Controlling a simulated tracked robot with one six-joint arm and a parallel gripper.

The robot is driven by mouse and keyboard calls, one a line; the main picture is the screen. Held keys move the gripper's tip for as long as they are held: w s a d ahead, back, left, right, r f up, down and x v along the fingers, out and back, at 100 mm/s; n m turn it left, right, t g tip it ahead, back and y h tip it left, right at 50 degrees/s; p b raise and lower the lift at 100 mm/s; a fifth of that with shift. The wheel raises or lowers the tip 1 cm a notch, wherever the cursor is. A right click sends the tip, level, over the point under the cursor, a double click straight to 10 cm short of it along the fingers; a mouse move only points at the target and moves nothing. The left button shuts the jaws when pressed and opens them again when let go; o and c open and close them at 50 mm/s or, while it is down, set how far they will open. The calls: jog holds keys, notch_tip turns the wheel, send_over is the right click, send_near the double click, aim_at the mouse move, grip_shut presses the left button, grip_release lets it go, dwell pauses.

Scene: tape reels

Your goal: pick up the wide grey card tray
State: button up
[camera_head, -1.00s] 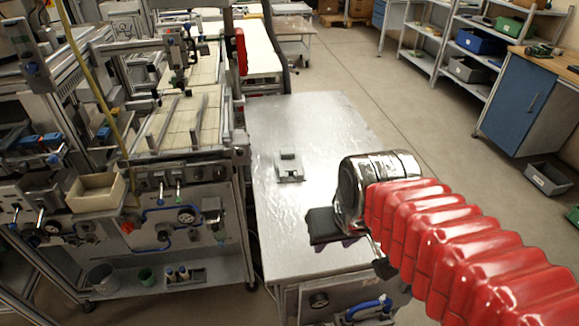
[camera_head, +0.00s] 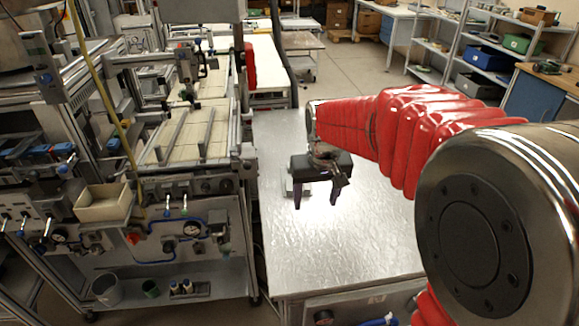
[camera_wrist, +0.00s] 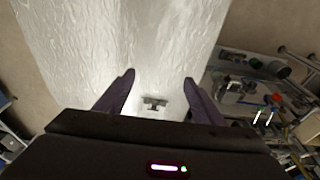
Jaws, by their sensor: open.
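A small grey piece, which looks like the card tray (camera_head: 289,187), lies on the metal table. In the head view my gripper hides most of it, leaving only its left part visible. In the wrist view the tray (camera_wrist: 154,106) shows small and whole between the dark fingers, apart from both. My gripper (camera_head: 315,201) is open and empty, its fingers pointing down over the table near the tray. Its two fingers also show spread in the wrist view (camera_wrist: 160,78). How high the fingers are above the table is hard to tell.
The shiny metal table (camera_head: 340,250) is otherwise bare around the tray. A workbench machine with hoses and a cream bin (camera_head: 104,203) stands close on the left. Shelves with blue bins (camera_head: 487,58) stand at the back right, beyond open floor.

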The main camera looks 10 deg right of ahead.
jog(key=w+f, duration=0.3)
jog(key=w, duration=0.8)
jog(key=w+f, duration=0.4)
jog(key=w, duration=0.6)
jog(key=w+r+t, duration=0.2)
jog(key=w+r, duration=0.3)
jog(key=w, duration=0.1)
jog(key=shift+w+m, duration=0.2)
jog(key=shift+m, duration=0.2)
jog(key=shift+f, duration=0.1)
jog(key=shift+x, duration=4.2)
jog(key=shift+w+d, duration=0.1)
jog(key=shift+x, duration=2.6)
jog(key=shift+d, duration=0.15)
